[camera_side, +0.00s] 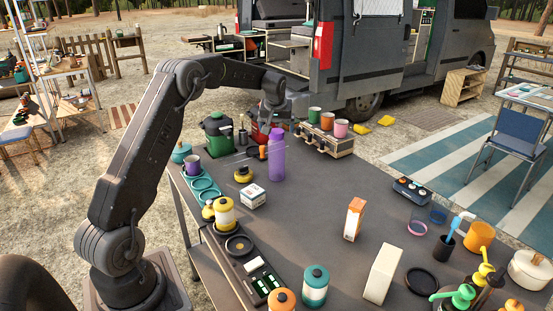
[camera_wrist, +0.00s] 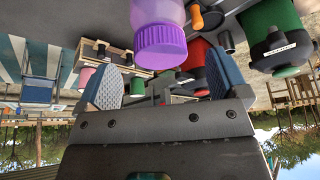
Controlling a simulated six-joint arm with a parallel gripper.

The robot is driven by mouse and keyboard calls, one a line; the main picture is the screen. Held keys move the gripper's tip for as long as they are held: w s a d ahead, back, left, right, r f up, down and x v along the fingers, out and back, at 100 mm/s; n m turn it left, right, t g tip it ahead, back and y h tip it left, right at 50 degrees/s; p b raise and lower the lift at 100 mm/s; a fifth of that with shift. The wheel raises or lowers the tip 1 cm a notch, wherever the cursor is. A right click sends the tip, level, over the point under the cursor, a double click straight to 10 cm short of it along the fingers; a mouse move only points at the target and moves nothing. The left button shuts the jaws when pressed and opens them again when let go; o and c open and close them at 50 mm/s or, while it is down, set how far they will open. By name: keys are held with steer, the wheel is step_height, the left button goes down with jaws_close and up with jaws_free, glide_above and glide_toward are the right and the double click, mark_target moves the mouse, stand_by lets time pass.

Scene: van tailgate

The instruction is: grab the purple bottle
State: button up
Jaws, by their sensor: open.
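The purple bottle (camera_side: 277,160) stands upright on the dark table, towards its far left part. In the wrist view, which is upside down, its ridged purple cap (camera_wrist: 161,46) and part of its paler body show. My gripper (camera_wrist: 165,85) is open and empty, with its two blue-grey pads spread apart. The cap appears in line with the gap between the pads, not clasped. In the side view my gripper (camera_side: 272,112) is near the top of the bottle; its fingers are small and partly unclear there.
A green pot (camera_side: 217,135) and an orange-handled tool (camera_side: 264,152) are left of the bottle. A wooden crate with several cups (camera_side: 325,138) stands right behind it. A small white box (camera_side: 252,196) is in front. The table's middle is clear.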

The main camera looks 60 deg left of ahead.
mark_target(277, 131)
steer(key=x, duration=0.4)
steer(key=shift+s+d+f, duration=0.15)
steer(key=shift+s+f, duration=0.05)
steer(key=shift+f, duration=0.3)
steer(key=c, duration=1.2)
